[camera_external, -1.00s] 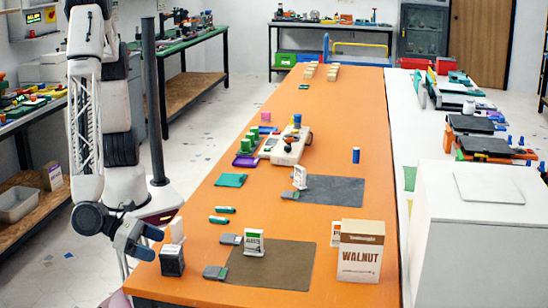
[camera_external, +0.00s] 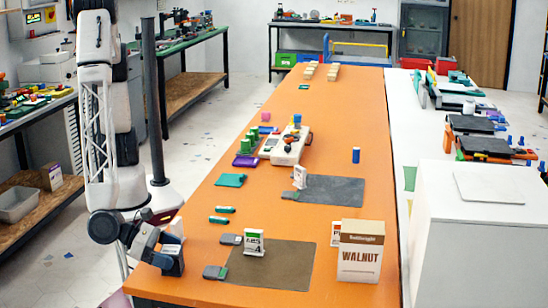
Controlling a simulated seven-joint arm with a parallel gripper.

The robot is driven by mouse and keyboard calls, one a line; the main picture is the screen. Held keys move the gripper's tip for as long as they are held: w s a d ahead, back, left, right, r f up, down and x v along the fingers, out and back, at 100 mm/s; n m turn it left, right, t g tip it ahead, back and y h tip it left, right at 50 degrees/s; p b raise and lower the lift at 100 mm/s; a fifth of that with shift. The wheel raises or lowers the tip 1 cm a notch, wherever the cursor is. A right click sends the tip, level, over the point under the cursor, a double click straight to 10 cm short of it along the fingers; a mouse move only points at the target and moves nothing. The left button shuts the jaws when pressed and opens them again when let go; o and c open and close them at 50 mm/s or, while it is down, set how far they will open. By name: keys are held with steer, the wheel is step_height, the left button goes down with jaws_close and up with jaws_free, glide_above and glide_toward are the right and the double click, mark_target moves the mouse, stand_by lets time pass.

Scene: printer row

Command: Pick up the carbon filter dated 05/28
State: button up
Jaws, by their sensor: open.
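No date can be read on any box, so I cannot tell which thing is the carbon filter dated 05/28. A dark box (camera_external: 178,266) with pale marks stands at the front left corner of the orange table. A white block (camera_external: 177,227) stands just behind it. My gripper (camera_external: 170,250) is open at the dark box and covers part of it. I cannot tell whether the jaws are around it or beside it, or whether they touch it.
A white-and-green box (camera_external: 254,244) stands on the brown mat (camera_external: 280,275). A large WALNUT box (camera_external: 360,252) is at the right, partly hiding a smaller white box (camera_external: 335,234). Grey flat pieces (camera_external: 215,272) lie left of the mat. A white device (camera_external: 287,150) is farther back.

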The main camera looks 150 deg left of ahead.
mark_target(174, 250)
steer(key=shift+x, duration=0.75)
steer(key=c, duration=1.1)
steer(key=shift+o, duration=0.2)
steer(key=shift+r, duration=0.2)
steer(key=shift+r, duration=4.9)
